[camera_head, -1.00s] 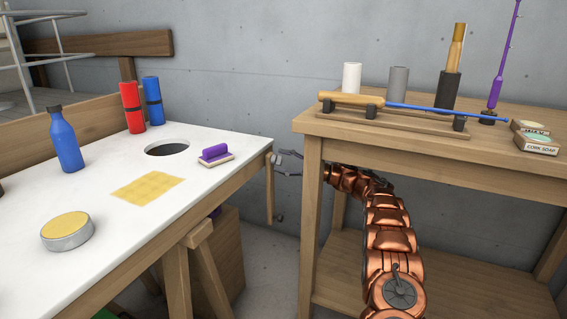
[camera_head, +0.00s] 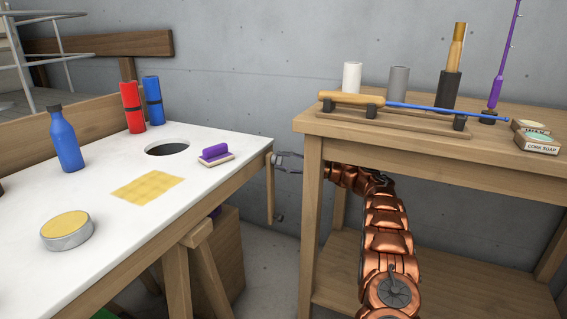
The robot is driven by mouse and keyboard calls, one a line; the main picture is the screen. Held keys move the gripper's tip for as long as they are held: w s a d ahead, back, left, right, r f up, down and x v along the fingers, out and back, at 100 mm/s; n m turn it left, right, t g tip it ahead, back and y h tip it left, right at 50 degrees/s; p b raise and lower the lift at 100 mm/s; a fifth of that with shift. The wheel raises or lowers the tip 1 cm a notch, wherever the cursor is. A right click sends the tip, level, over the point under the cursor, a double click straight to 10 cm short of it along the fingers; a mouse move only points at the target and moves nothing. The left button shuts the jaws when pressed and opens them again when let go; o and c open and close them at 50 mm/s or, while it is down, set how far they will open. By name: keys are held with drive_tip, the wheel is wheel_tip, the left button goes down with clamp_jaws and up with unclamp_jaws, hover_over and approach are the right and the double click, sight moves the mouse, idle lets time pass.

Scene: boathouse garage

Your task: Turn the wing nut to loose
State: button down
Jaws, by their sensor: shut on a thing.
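My gripper (camera_head: 287,161) reaches out from behind the leg of the right-hand wooden table, at the right end of the white-topped table. Its fingers are drawn together at a small fitting on that table's end, just below the top. The fitting is the likely wing nut; it is small and mostly covered by the fingers, so its angle cannot be made out. My copper-coloured arm runs up from the lower right, under the right-hand table's top. Part of the wrist is hidden by that table's leg.
The white-topped table (camera_head: 110,222) holds a purple-handled brush (camera_head: 215,153), a blue bottle (camera_head: 66,140), red and blue cylinders and a round tin. The right-hand wooden table (camera_head: 395,148) bears a fishing rod on a stand. A narrow gap separates the tables.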

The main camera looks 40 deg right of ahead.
drive_tip(key=n+g, duration=0.1)
drive_tip(key=n, duration=0.2)
drive_tip(key=shift+n+h, duration=0.4)
drive_tip(key=shift+n+g+p, duration=0.4)
drive_tip(key=shift+n+p, duration=0.1)
drive_tip(key=shift+n, duration=0.4)
drive_tip(key=c, duration=0.8)
unclamp_jaws()
drive_tip(key=shift+m+b, duration=0.4)
drive_tip(key=shift+m, duration=0.2)
